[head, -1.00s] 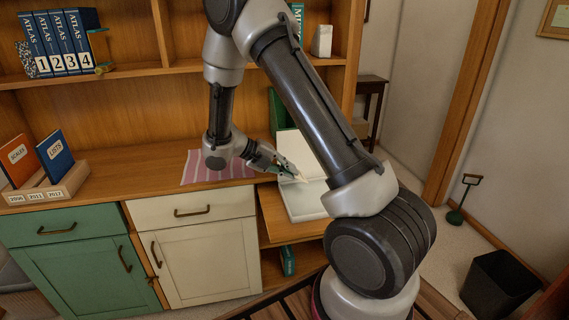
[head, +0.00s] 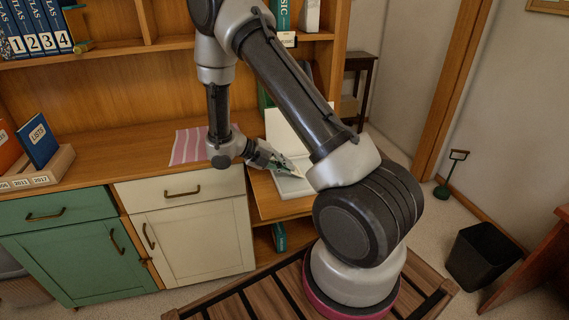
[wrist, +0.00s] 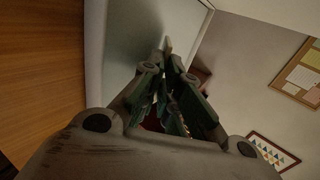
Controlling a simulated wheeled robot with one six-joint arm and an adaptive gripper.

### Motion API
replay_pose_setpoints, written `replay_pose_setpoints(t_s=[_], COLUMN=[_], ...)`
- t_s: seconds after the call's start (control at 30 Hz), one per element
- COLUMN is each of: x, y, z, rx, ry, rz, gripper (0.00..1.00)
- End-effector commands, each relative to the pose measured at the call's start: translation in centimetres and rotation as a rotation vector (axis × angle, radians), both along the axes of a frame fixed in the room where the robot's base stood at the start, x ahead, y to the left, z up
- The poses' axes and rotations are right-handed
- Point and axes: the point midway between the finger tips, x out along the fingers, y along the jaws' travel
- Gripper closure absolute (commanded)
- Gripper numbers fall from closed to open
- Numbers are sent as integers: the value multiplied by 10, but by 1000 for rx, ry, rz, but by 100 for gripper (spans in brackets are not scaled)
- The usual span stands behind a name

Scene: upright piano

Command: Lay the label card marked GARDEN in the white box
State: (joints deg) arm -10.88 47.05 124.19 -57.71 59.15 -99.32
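The white box (head: 296,189) stands open on the low wooden shelf right of the cream cabinet, its pale lid (head: 284,132) upright behind. My gripper (head: 295,171) is over the box opening, its fingers pointing down and right. In the wrist view my gripper (wrist: 168,56) has its fingertips close together on a thin pale piece (wrist: 167,45), which looks like the label card seen edge-on. Its marking cannot be read. The pale box surface (wrist: 125,45) lies close beside the fingers. My arm hides the box's right part.
A black bin (head: 482,256) stands on the floor at right.

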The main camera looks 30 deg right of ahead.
Motion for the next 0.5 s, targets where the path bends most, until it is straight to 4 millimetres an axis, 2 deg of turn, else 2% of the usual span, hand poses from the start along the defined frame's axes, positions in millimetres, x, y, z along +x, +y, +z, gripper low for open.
replay_pose_setpoints(t_s=[0.17, 0.33, 0.5], x=[0, 0, 0], y=[0, 0, 0], z=[0, 0, 0], rx=[0, 0, 0], ry=[0, 0, 0], rz=[0, 0, 0], gripper=[100, 70, 70])
